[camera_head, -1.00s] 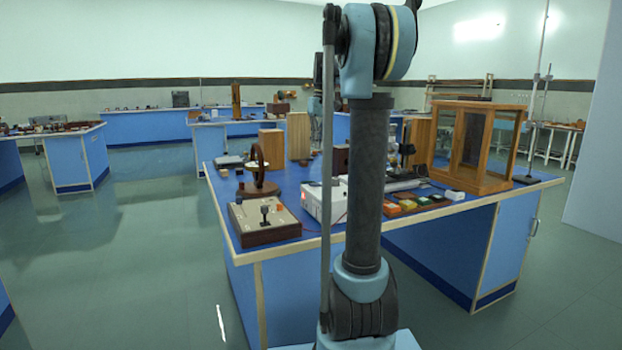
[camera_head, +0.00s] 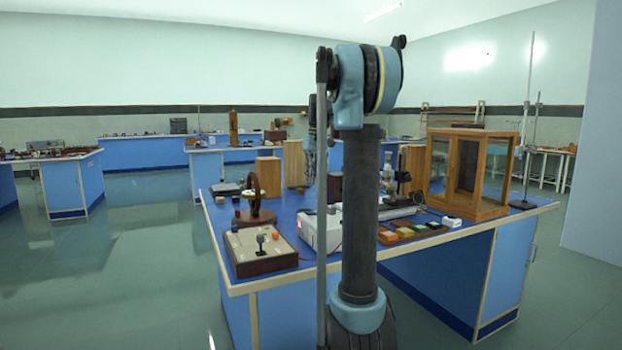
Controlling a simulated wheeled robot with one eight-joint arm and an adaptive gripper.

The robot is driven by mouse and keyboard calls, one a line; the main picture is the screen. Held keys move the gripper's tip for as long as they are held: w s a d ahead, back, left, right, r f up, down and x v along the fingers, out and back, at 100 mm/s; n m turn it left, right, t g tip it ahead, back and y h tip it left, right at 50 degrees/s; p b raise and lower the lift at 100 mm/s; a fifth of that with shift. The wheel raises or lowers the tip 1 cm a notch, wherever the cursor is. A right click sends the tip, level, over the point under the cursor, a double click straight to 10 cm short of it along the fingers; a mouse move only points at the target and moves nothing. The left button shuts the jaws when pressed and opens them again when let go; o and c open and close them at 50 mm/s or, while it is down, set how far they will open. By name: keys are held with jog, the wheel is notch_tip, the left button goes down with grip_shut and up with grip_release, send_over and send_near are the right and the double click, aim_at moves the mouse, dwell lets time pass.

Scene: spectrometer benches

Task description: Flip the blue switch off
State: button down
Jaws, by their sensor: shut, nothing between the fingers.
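I cannot make out a blue switch in the head view. A row of small coloured blocks or switches (camera_head: 410,231), orange, yellow and green, sits on a brown strip on the near bench; its left end runs behind my arm column. A cream panel with a dark wooden frame (camera_head: 258,250) lies at the bench's front left corner and carries a dark grey lever and an orange knob. My gripper (camera_head: 309,167) shows small and partly hidden, left of my arm column and in front of the wooden blocks. It looks shut and holds nothing visible.
The near blue bench (camera_head: 470,243) is crowded. A white box (camera_head: 316,231), a dark wheel on a stand (camera_head: 256,199) and a wood-and-glass case (camera_head: 469,175) stand on it. A thin metal stand (camera_head: 527,130) rises at right. Open floor lies left.

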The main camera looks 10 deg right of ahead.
aim_at(311, 213)
jog(key=f, duration=0.3)
jog(key=a+f, duration=0.1)
jog(key=f, duration=0.6)
jog(key=shift+s+a+f, duration=0.15)
jog(key=shift+s+a, duration=0.05)
jog(key=shift+d, duration=0.1)
